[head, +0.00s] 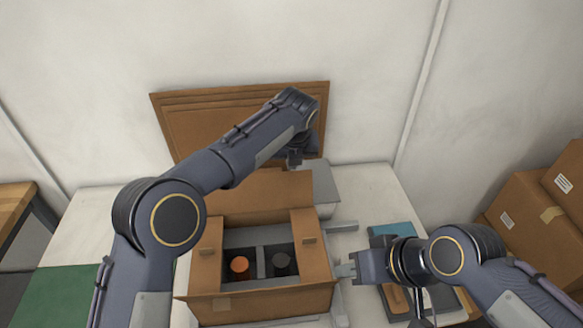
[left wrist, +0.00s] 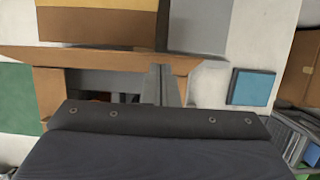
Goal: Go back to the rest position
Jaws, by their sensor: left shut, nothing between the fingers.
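My left gripper (head: 294,160) hangs above the back of an open cardboard box (head: 262,305), with the arm arching in from the left. In the left wrist view its grey fingers (left wrist: 163,85) are together with nothing between them. My right gripper (head: 346,270) is low at the right side of the box, close to its wall. I cannot tell whether it touches the box or how far its fingers are apart.
The box holds an orange round part (head: 239,265) and a dark round part (head: 281,262) in separate compartments. A blue item (head: 390,231) lies at right on the white table (head: 95,215). Cardboard boxes (head: 530,225) are stacked at far right. A green mat (head: 68,290) is at left.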

